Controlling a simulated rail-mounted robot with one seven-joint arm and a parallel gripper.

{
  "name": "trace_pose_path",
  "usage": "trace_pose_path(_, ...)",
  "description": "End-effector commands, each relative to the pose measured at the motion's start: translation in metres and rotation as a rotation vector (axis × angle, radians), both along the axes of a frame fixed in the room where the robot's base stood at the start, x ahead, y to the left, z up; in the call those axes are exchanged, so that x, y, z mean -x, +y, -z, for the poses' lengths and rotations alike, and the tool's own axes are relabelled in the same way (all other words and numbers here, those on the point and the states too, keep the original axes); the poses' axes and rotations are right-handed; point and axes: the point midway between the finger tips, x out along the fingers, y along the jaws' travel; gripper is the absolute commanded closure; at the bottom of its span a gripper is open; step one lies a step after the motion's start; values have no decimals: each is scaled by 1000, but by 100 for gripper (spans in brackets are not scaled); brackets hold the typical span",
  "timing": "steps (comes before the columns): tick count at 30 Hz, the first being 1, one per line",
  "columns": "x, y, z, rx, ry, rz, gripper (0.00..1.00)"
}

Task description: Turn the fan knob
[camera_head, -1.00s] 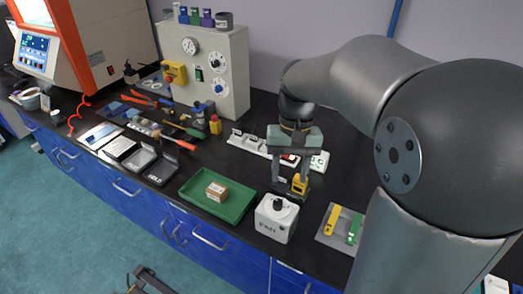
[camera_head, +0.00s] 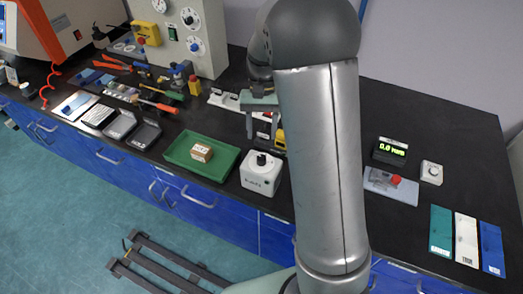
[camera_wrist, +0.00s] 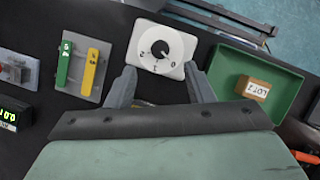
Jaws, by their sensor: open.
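The fan unit is a white box (camera_head: 260,182) with a black round knob (camera_head: 263,159) on top, standing near the bench's front edge. In the wrist view the knob (camera_wrist: 160,48) sits on the white top face (camera_wrist: 145,62), with the marks 0, 1 and 2 around it. My gripper (camera_head: 263,137) points down above the bench, behind the box in the head view. In the wrist view my gripper (camera_wrist: 160,72) is open and empty, its fingertips on either side of the box's near part. The fingers appear apart from the knob.
A green tray (camera_head: 177,158) with a small cardboard box (camera_head: 202,152) stands left of the fan box. In the wrist view a grey plate (camera_wrist: 77,89) holds a green and a yellow bar. A red-button unit (camera_head: 379,187) and a display (camera_head: 390,153) stand to the right.

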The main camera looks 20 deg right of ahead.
Motion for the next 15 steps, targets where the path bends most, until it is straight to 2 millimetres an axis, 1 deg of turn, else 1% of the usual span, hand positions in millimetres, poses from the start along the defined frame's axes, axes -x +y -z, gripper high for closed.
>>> trace_pose_path(3,10,3,23,-1,4,1,52)
trace_pose_path(6,17,5,40,0,4,1,52)
trace_pose_path(10,23,7,56,-1,3,0,52)
trace_pose_path(15,27,9,67,0,0,0,52)
